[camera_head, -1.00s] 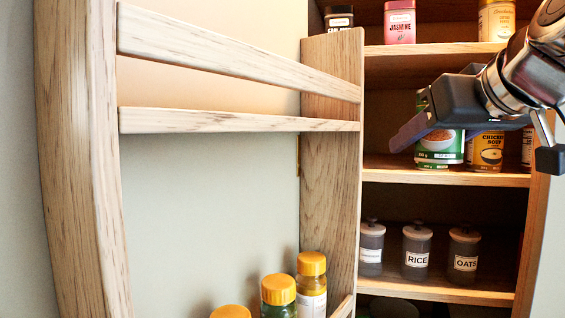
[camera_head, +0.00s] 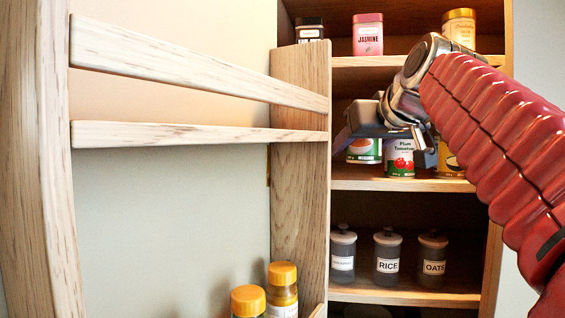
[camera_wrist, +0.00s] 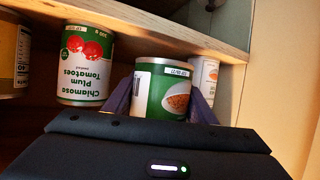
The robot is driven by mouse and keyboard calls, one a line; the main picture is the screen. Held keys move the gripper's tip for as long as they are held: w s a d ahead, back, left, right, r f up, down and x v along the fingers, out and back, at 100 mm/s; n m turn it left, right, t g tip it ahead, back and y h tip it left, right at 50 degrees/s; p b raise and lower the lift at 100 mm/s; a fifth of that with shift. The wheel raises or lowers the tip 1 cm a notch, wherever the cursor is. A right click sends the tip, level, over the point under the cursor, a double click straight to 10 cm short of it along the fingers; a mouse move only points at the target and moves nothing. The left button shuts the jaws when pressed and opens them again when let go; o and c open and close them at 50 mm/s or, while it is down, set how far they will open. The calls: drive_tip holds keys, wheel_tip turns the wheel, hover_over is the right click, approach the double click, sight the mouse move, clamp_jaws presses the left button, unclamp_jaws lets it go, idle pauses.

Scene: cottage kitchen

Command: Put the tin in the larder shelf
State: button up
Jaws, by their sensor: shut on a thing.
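The tin (camera_head: 364,150) is green and white with a picture of food in a bowl on its label. In the head view it is at the left of the larder's middle shelf (camera_head: 405,185), its upper part hidden by my gripper (camera_head: 362,128). In the wrist view, which is upside down, the tin (camera_wrist: 165,92) sits between the two fingers of my gripper (camera_wrist: 160,98), shut on it. I cannot tell whether its base touches the shelf board (camera_wrist: 150,27).
A plum tomato tin (camera_head: 400,158) stands beside the held tin, with a yellowish soup tin (camera_head: 449,162) further right. Another tin (camera_wrist: 204,75) is behind in the wrist view. Labelled jars (camera_head: 387,257) stand below; a pink tea tin (camera_head: 367,35) above. The rack door (camera_head: 300,180) stands open at left.

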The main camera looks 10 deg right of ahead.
sight(371, 141)
drive_tip(key=shift+w, duration=2.25)
drive_tip(key=shift+w, duration=0.15)
drive_tip(key=shift+w+f, duration=0.1)
drive_tip(key=shift+w, duration=0.3)
drive_tip(key=shift+f, duration=1.6)
drive_tip(key=shift+f, duration=0.1)
drive_tip(key=o, duration=1.1)
drive_tip(key=shift+c, duration=0.2)
drive_tip(key=shift+s, duration=0.1)
drive_tip(key=v, duration=1.2)
drive_tip(key=shift+s, duration=0.1)
